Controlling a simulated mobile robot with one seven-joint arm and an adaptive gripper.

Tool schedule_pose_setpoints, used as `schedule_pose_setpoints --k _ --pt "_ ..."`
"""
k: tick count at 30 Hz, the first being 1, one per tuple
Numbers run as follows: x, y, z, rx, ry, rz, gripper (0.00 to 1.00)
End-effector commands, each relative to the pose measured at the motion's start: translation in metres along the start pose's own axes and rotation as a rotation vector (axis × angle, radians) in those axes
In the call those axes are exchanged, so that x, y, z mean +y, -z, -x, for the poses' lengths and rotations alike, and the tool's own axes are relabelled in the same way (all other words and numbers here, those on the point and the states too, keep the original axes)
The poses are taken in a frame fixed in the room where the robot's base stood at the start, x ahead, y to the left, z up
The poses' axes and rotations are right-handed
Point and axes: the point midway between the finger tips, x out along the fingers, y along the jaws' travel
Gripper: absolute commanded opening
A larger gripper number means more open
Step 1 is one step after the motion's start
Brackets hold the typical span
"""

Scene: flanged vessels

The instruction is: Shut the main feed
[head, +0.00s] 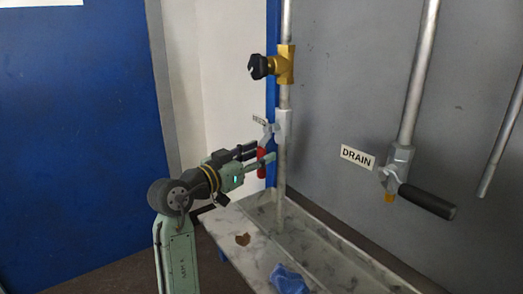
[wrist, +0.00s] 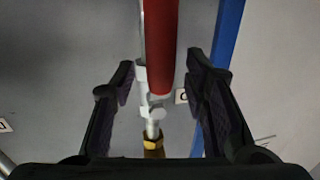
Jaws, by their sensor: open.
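The feed valve (head: 283,122) is a pale grey body on the vertical pipe, with a small, partly legible label (head: 259,120) beside it. Its lever has a red grip (head: 261,169) that hangs down and to the left of the valve. My gripper (head: 265,153) is open at the red grip. In the wrist view the red grip (wrist: 162,40) lies between the two open fingers (wrist: 160,68), with a gap visible on each side. The fingers partly hide the grip in the head view.
A brass valve with a black knob (head: 259,67) sits higher on the same pipe. A drain valve with a black lever (head: 427,202) and a DRAIN label (head: 357,157) is at right. A blue cloth (head: 288,279) and a brown scrap (head: 243,239) lie on the marbled ledge (head: 225,222).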

Motion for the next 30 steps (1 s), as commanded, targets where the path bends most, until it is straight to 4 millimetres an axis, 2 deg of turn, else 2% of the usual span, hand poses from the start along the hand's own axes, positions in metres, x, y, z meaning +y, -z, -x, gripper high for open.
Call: schedule_pose_setpoints --k 5,14,30 --pt "0.0 0.0003 -0.0136 0.0 0.0 0.0 0.41" --pt "-0.0001 -0.0003 -0.015 0.0 0.001 0.0 0.41" --pt "-0.0001 -0.0003 -0.0147 0.0 0.001 0.0 0.05"
